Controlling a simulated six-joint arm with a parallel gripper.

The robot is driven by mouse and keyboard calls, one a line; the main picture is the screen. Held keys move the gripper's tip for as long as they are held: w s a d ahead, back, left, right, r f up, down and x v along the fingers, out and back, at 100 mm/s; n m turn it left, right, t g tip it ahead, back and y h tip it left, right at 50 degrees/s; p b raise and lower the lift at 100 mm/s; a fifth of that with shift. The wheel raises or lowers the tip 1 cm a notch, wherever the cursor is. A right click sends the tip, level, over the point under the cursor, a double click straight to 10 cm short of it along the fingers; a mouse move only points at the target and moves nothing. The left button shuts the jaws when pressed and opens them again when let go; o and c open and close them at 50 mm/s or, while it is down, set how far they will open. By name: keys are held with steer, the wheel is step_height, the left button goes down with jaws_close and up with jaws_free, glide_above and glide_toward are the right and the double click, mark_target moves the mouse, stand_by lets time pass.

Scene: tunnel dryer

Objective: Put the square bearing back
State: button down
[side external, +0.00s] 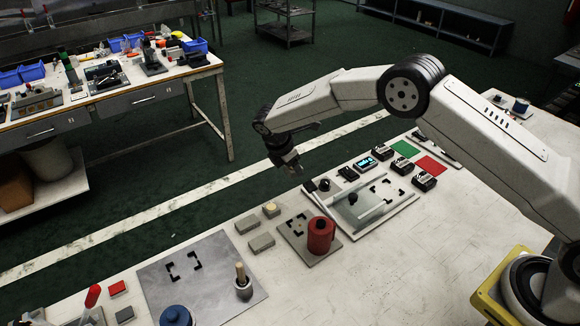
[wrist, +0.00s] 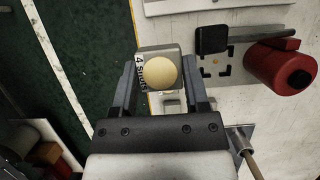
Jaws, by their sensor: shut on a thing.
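I take this block to be the square bearing (wrist: 146,51). It sits between both fingertips. In the side view my gripper (side external: 295,172) is in the air above the far edge of the table, and the held piece is too small and dark to make out. Grey blocks (side external: 248,224) (side external: 261,243) lie on the table below, and one block (side external: 271,210) there has a cream knob on top.
A red cylinder (side external: 320,236) stands on a grey plate (side external: 294,248) with black corner marks.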

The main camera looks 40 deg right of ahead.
mark_target(296, 200)
steer(key=shift+f, duration=5.5)
steer(key=shift+c, duration=0.4)
jaws_free()
steer(key=shift+f, duration=0.15)
steer(key=v, duration=1.2)
